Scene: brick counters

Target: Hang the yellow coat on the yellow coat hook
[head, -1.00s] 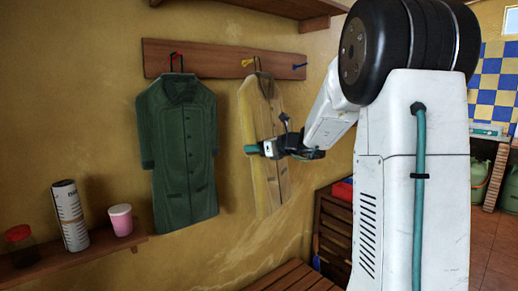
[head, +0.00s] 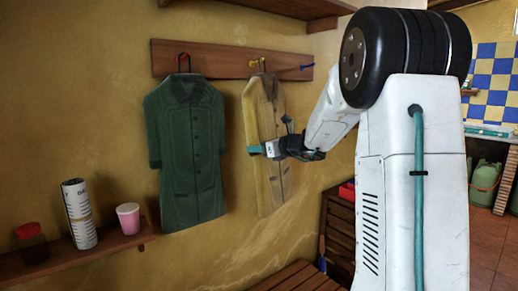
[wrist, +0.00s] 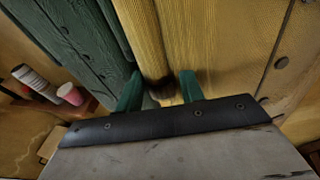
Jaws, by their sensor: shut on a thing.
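The yellow coat (head: 267,185) hangs upright along the wall, with its wire hanger loop at the yellow coat hook (head: 257,62). I cannot tell whether the loop rests on the hook or is just in front of it. My gripper (head: 264,149) is shut on the coat's left edge at mid height. In the wrist view the teal fingertips (wrist: 158,92) pinch a fold of the yellow coat (wrist: 215,50). The dark green coat (head: 187,155) hangs from the red hook (head: 181,56) to the left, close beside the yellow coat.
The wooden rail (head: 215,60) also carries a blue hook (head: 306,66), which is empty. A low shelf (head: 100,250) at left holds a pink cup (head: 128,218), a patterned cylinder (head: 79,213) and a red-lidded jar (head: 32,243). A slatted wooden bench (head: 292,277) is below.

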